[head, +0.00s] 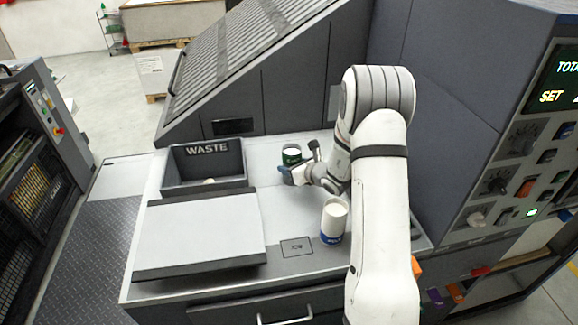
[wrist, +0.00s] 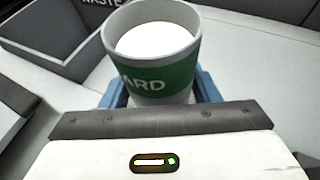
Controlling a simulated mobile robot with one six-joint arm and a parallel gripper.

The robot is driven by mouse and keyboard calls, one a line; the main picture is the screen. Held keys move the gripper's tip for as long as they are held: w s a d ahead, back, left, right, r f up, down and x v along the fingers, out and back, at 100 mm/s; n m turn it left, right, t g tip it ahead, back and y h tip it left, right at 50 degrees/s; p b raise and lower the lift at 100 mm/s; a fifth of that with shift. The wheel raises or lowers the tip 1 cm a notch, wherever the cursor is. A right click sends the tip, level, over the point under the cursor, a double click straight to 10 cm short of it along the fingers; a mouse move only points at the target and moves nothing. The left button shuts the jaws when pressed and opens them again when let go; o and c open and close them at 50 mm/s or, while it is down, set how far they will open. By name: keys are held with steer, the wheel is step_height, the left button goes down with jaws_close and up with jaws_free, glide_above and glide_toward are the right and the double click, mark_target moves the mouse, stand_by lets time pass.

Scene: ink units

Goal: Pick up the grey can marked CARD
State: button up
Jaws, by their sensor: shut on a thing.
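The grey can marked CARD (wrist: 150,60) fills the top middle of the wrist view. It has a green band with the letters "ARD" showing and a white round top inside its rim. In the head view the can (head: 291,152) stands upright towards the back of the grey worktop. My gripper (wrist: 155,90) is shut on it, with blue fingers on both sides low on the can. In the head view my gripper (head: 290,174) partly hides the can's lower part. I cannot tell whether its base touches the worktop.
A second can, white with a blue band (head: 334,221), stands nearer the front, close to my arm. A grey WASTE bin (head: 205,186) is left of the gripper. A flat grey lid-like panel (head: 200,232) lies in front of it. The sloped machine housing (head: 270,60) rises behind.

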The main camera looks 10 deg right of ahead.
steer(key=c, duration=0.4)
steer(key=shift+o, duration=0.2)
